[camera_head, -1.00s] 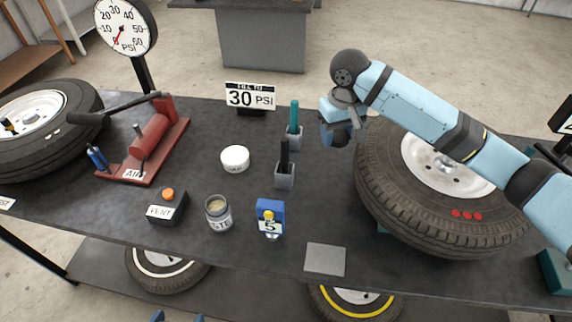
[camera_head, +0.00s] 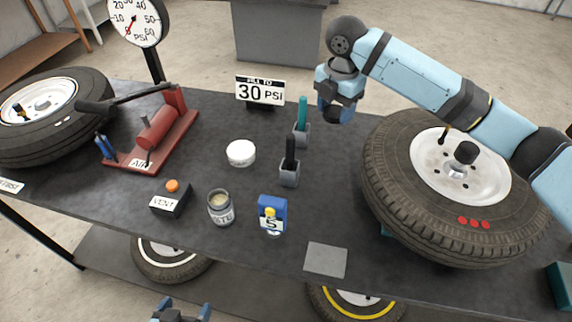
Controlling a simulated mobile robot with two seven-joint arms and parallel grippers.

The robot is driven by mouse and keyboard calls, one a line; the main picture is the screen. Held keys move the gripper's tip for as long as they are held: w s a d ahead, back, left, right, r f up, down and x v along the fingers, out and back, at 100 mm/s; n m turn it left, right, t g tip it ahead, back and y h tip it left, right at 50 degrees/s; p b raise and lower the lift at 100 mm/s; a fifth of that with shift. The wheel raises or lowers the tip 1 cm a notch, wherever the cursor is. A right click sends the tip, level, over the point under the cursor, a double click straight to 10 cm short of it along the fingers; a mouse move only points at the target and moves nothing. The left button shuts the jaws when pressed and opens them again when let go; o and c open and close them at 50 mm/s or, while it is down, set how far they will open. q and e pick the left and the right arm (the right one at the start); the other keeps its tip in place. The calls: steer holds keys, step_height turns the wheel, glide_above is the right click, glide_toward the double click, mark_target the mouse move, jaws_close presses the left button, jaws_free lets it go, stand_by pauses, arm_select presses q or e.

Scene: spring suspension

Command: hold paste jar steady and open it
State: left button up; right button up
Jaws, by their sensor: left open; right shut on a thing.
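The paste jar (camera_head: 220,207) stands upright on the dark bench, its mouth uncovered and pale paste showing inside. A round white lid (camera_head: 240,153) lies on the bench behind it, apart from the jar. My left gripper (camera_head: 181,308) is at the bottom edge, open, in front of the bench and apart from the jar; only its tip shows. My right gripper (camera_head: 337,112) is over the back of the bench, to the right of the teal-handled tool (camera_head: 302,112). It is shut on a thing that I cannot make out.
A black-handled tool (camera_head: 290,152) stands in a grey holder. A vent box (camera_head: 171,197) and a blue box (camera_head: 272,214) flank the jar. A red air pump (camera_head: 158,130) is at the left; a large tyre (camera_head: 400,205) fills the right. A grey pad (camera_head: 326,259) lies in front.

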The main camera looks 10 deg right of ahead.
mark_target(325, 173)
step_height(325, 173, down, 20)
stand_by(0.5)
steer(key=o, duration=1)
steer(key=shift+f, duration=0.1)
step_height(325, 173, up, 12)
steer(key=shift+r, duration=0.15)
